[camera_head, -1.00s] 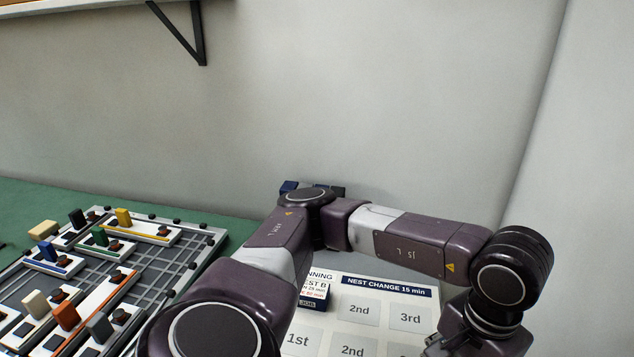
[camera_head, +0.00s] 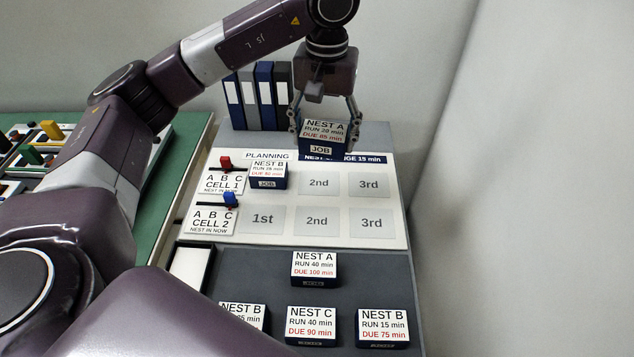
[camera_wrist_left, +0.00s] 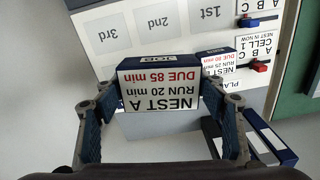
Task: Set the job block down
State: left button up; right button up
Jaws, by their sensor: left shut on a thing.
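My left gripper (camera_head: 324,115) is shut on a job block (camera_head: 322,137) marked NEST A, RUN 20 min, DUE 85 min. The block is held above the top edge of the white planning board (camera_head: 398,230) and covers part of its NEST CHANGE 15 min heading. In the left wrist view the block (camera_wrist_left: 160,88) sits between the two fingers (camera_wrist_left: 160,115), its label upside down. A NEST B job block (camera_head: 268,174) stands on the first slot of the Cell 1 row. The 2nd and 3rd slots there are bare, as is the whole Cell 2 row. My right gripper is not in view.
Several more job blocks (camera_head: 314,268) stand on the dark tray (camera_head: 262,262) in front of the board. Binders (camera_head: 264,95) stand behind it. A red slider (camera_head: 226,163) and a blue slider (camera_head: 229,199) mark the cells. A wall is close on the right.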

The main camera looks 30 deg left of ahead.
pick_arm(q)
jog(key=w+a+r+n, duration=0.1)
jog(key=w+a+r, duration=0.1)
jog(key=w+a, duration=0.15)
send_over(319, 182)
jog(key=shift+n, duration=0.4)
notch_tip(319, 182, down, 14)
jog(key=shift+s+r+b, duration=0.1)
jog(key=shift+r+b, duration=0.05)
jog(key=shift+b, duration=0.15)
notch_tip(319, 182, down, 5)
jog(key=shift+f+p, duration=0.1)
jog(key=shift+p, duration=0.25)
jog(key=shift+f, duration=0.1)
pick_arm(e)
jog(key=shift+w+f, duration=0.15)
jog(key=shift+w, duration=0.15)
pick_arm(q)
jog(key=shift+f, duration=0.15)
jog(key=o, duration=1.2)
jog(key=shift+o, duration=0.2)
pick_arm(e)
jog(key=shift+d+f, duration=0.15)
